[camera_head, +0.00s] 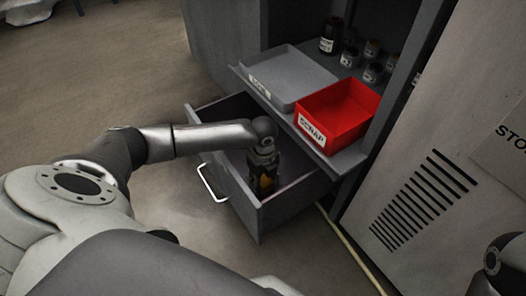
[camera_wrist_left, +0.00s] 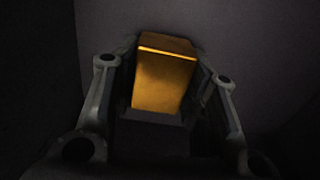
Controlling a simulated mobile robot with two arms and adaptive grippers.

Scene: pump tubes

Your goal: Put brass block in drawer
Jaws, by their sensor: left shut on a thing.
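The brass block (camera_wrist_left: 166,78) shows in the left wrist view as a golden box between the two fingers of my left gripper (camera_wrist_left: 165,85). The gripper is shut on the block. I cannot tell whether the block touches the drawer floor. My right gripper is not clearly in view; only a piece of the right arm shows at the lower right edge.
Above the drawer, a shelf holds a grey tray (camera_head: 287,75) and a red bin (camera_head: 340,108) labelled SCRAP. Several dark bottles (camera_head: 331,36) stand behind them. A vented grey cabinet (camera_head: 440,150) stands at the right. The drawer has a white handle (camera_head: 207,184) on its front.

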